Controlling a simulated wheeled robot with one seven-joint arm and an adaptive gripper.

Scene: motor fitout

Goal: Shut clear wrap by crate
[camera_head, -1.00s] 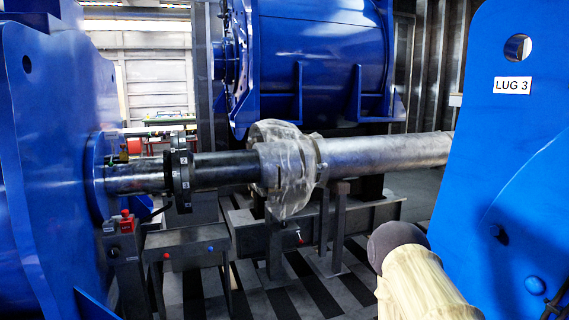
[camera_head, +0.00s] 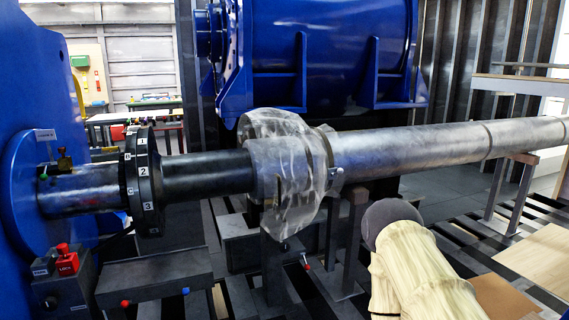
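The clear wrap (camera_head: 285,165) is a crinkled see-through sheet around the flange on the long shaft, in the middle of the head view. Its lower part hangs below the shaft. I cannot tell whether its edges meet. No crate can be made out for certain. My arm, in a cream sleeve, shows at the lower right, below and right of the wrap and apart from it in the picture. My gripper's fingers do not show.
A dark numbered coupling (camera_head: 143,181) sits on the shaft (camera_head: 415,146) at left. Grey stands (camera_head: 355,235) support the shaft. A big blue motor housing (camera_head: 325,55) is behind. Boards (camera_head: 540,258) lie on the slatted floor at right.

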